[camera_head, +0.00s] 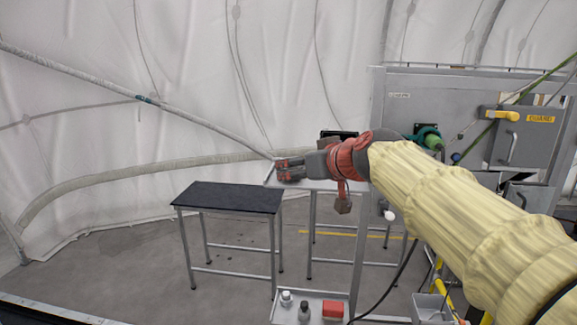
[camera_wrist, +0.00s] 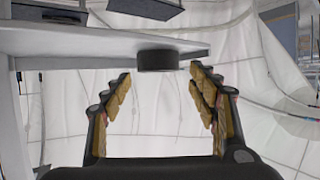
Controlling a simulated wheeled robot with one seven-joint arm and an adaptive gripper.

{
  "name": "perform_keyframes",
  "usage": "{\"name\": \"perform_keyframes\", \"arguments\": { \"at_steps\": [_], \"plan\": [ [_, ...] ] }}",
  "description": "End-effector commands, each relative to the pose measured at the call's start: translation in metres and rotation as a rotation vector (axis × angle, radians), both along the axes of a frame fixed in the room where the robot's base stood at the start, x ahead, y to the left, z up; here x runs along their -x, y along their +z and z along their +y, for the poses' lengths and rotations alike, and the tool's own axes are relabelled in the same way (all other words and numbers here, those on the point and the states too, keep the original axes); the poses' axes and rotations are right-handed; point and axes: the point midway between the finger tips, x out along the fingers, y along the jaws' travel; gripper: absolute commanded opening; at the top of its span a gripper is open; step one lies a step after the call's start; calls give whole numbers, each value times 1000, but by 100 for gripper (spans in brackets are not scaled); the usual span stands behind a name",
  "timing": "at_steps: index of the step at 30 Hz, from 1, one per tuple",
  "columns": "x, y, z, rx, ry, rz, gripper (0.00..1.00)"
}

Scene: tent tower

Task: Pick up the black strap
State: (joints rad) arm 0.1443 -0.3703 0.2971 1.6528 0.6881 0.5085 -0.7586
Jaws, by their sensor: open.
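A short, round black object (camera_wrist: 158,61), which looks like the coiled black strap, shows in the wrist view at the edge of a pale grey surface (camera_wrist: 90,44). My gripper (camera_wrist: 161,78) is open and empty, with tan pads on both fingers. The black object lies ahead of the fingertips, between them in the picture; I cannot tell whether they touch it. In the head view my gripper (camera_head: 284,171) is at the left end of the light metal table (camera_head: 318,185). I cannot make out the strap there; it seems hidden by the gripper.
A black-topped table (camera_head: 228,198) stands to the left, its top bare. A grey cabinet (camera_head: 468,110) with a yellow handle stands at the right behind my arm. Small bottles (camera_head: 286,298) and a red box (camera_head: 333,309) sit on a low shelf. White tent wall lies behind.

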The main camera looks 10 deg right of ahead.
Motion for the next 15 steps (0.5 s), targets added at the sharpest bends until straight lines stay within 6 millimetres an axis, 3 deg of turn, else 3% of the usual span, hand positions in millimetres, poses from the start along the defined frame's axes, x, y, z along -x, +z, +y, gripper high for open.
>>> {"name": "perform_keyframes", "arguments": {
  "at_steps": [15],
  "plan": [
    [-50, -16, 7, -1, 0, -1, 60]
  ]
}}
